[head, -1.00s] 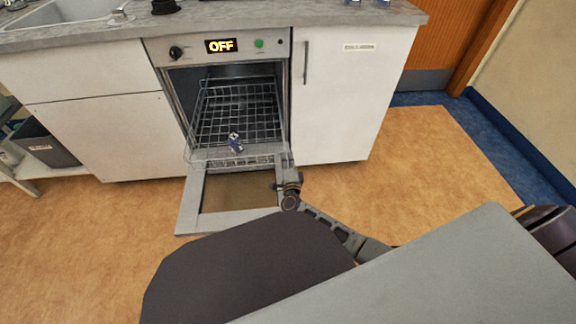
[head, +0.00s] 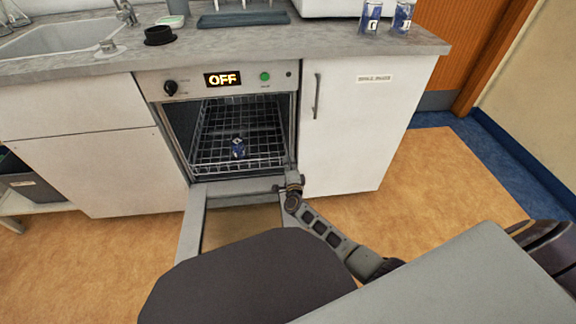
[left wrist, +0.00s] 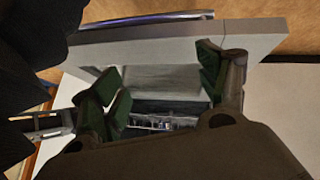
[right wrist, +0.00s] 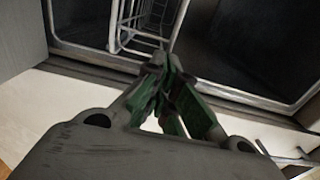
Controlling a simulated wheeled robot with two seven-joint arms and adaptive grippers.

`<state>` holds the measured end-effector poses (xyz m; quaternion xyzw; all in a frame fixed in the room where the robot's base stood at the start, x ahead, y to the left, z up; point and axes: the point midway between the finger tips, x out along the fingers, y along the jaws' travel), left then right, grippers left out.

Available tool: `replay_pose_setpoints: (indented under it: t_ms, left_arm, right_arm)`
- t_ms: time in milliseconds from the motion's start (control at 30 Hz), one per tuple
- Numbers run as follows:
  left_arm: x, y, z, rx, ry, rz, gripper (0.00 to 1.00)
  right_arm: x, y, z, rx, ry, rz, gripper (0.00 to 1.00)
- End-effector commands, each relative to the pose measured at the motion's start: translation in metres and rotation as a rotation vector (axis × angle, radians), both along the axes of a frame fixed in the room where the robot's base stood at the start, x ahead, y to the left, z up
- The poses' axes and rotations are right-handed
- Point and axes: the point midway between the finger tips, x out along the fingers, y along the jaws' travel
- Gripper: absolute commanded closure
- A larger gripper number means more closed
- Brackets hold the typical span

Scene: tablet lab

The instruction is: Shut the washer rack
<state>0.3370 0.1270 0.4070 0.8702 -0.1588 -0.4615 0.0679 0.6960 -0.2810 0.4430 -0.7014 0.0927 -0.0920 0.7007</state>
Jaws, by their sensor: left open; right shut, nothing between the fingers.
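The washer rack (head: 262,143) is a wire basket inside the open washer (head: 150,84). Its front stands at about the mouth of the opening, behind the lowered door (head: 191,228). A small blue labelled vessel (head: 238,149) is in the rack. My right gripper (head: 291,174) is shut and empty at the right side of the opening, near the rack's front corner. In the right wrist view its closed fingertips (right wrist: 160,65) are close to the rack's wires (right wrist: 125,40); I cannot tell whether they touch. My left gripper (left wrist: 160,70) is open and empty, seen only in the left wrist view.
The washer's display (head: 222,79) reads OFF. The door lies down in front, partly hidden by my own body. A white cupboard (head: 350,130) stands to the right. The counter (head: 215,45) above holds a sink (head: 60,38) and blue labelled beakers (head: 403,17). Floor to the right is clear.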

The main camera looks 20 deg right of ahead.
Motion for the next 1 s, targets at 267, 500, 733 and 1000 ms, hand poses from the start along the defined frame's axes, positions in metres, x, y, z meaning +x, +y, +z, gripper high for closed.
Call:
replay_pose_setpoints:
  t_ms: [267, 500, 733, 1000]
  left_arm:
    - [-0.009, 0.001, -0.007, 0.003, 0.015, -0.005, 0.25]
    - [-0.013, 0.003, -0.010, 0.010, 0.021, -0.012, 0.25]
    - [-0.010, 0.003, -0.008, 0.009, 0.016, -0.011, 0.25]
    - [-0.001, 0.001, 0.000, 0.003, 0.002, -0.003, 0.25]
  right_arm:
    - [0.004, -0.002, -0.001, 0.001, 0.001, 0.000, 1.00]
    - [0.004, -0.002, 0.000, 0.001, 0.001, 0.000, 1.00]
    - [0.003, -0.001, 0.000, 0.001, 0.001, 0.000, 1.00]
    - [0.000, 0.004, 0.000, 0.002, 0.000, 0.001, 1.00]
